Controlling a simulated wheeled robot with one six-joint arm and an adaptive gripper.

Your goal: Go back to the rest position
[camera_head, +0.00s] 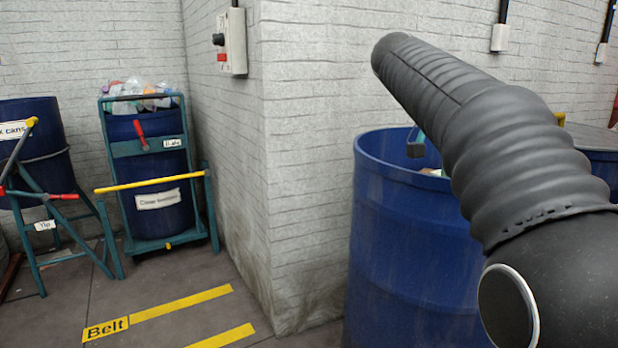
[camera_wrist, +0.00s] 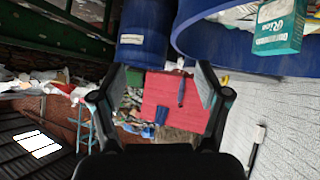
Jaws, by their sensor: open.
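My gripper (camera_wrist: 160,88) is open in the wrist view, its two dark fingers spread wide. Nothing is held between them. Beyond the gap I see a red panel (camera_wrist: 160,95) with blue objects on it, some way off. In the head view my black arm crosses the right side, in front of a large blue drum (camera_head: 415,250). A small dark and teal piece shows at the drum's rim; I cannot tell whether it is part of my gripper.
In the wrist view a blue drum rim (camera_wrist: 225,56) with a teal box (camera_wrist: 279,27) is at upper right. Loose litter (camera_wrist: 75,92) lies at left. In the head view, a wall corner (camera_head: 268,180) stands left of the drum. Blue bins (camera_head: 152,200) on teal frames stand farther left.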

